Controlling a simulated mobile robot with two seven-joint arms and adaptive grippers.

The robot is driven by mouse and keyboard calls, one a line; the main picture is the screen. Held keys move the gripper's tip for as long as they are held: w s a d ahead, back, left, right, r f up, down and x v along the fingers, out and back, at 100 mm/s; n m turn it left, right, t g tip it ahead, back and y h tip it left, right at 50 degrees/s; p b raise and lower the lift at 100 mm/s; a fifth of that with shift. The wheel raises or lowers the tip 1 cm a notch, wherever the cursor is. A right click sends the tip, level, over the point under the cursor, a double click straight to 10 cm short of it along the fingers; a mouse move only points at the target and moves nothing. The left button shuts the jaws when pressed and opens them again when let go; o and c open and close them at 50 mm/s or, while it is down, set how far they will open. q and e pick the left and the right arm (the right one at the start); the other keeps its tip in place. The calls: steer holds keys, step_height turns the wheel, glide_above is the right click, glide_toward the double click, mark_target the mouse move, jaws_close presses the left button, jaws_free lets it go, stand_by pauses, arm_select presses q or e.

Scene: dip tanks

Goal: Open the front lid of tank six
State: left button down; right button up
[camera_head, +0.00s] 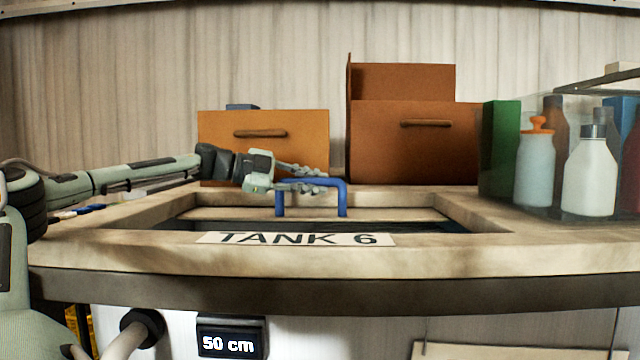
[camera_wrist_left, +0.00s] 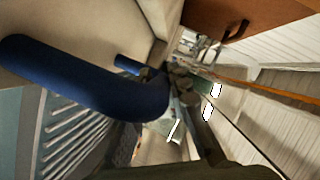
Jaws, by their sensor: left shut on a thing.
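Tank six is a stone-coloured counter (camera_head: 500,257) with a "TANK 6" label (camera_head: 296,239) on its front rim and a rectangular opening behind the label. A blue bar handle (camera_head: 342,198) stands upright in the opening on two legs. My left gripper (camera_head: 312,180) reaches in from the left and is shut on the handle's top bar. In the left wrist view the handle (camera_wrist_left: 85,80) looms large and curved, close to the fingers. A dark strip shows low in the opening; how far the lid is raised is hard to tell. My right gripper is not in view.
An orange box (camera_head: 300,155) and a larger brown box (camera_head: 375,150) stand behind the tank. A clear bin with a white bottle (camera_head: 589,180) and a grey-blue bottle (camera_head: 535,170) stands at right. A "50 cm" display (camera_head: 230,342) is below the counter.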

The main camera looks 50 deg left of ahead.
arm_select(q)
steer(key=c, duration=1.7)
jaws_free()
steer(key=shift+s, duration=0.1)
steer(key=v, duration=1.2)
steer(key=shift+d+f, duration=0.1)
